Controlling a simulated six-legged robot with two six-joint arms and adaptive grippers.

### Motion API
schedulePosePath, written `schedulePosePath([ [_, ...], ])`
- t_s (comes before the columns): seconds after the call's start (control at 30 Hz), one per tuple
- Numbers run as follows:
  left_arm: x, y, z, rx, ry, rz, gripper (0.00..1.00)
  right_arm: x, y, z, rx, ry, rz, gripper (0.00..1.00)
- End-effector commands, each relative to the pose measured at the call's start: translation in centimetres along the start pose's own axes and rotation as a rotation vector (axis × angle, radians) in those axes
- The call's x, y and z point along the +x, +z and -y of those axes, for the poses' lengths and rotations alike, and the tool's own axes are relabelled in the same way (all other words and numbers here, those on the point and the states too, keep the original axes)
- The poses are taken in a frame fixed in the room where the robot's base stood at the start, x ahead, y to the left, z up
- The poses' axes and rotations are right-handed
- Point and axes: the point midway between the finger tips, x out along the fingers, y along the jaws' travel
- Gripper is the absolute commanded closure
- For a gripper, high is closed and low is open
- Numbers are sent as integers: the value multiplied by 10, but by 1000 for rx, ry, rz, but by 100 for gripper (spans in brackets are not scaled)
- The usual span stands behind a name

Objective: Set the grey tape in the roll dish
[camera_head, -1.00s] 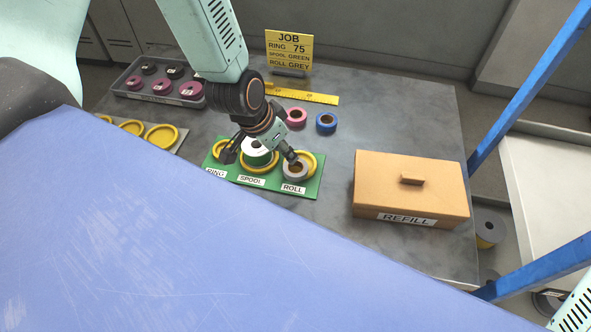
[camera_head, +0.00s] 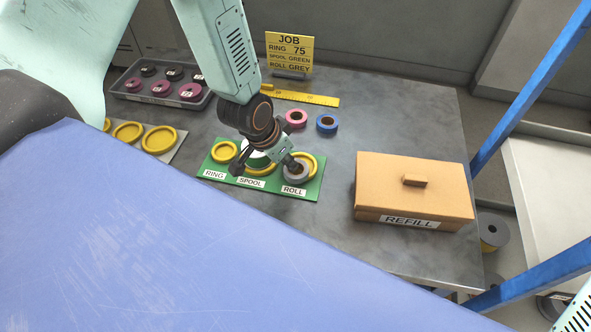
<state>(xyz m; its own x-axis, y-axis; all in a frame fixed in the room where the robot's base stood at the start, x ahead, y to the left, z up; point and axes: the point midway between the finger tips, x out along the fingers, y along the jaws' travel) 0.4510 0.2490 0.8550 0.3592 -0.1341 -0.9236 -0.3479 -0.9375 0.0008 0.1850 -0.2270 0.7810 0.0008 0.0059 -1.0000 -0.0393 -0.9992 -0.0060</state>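The grey tape (camera_head: 296,178) is at the roll dish (camera_head: 313,164) on the green board (camera_head: 302,196). It sits off-centre toward the dish's near left side, with the yellow rim showing behind and to the right. I cannot tell whether it lies flat. My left gripper (camera_head: 266,167) is above the board with its fingers spread wide. Its right finger is at the grey tape's top; contact is unclear. Its left finger is between the ring and spool dishes. A green and white spool is largely hidden beneath the gripper. My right gripper is out of view.
A pink tape (camera_head: 296,118) and a blue tape (camera_head: 327,123) lie behind the board. The REFILL box (camera_head: 414,185) stands to the right. A JOB sign (camera_head: 289,52) reads roll grey. The table between board and box is bare.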

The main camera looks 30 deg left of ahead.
Motion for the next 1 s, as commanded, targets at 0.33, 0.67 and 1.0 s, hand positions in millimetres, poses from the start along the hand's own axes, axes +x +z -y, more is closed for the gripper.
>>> schedulePosePath([
  [0.33, 0, 0, 0, 0, 0, 0, 100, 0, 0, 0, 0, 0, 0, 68],
  [0.67, -8, -4, 0, 1, -1, -2, 100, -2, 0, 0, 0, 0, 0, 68],
  [1.0, -69, -30, 0, -1, -1, -4, 100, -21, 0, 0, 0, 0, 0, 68],
])
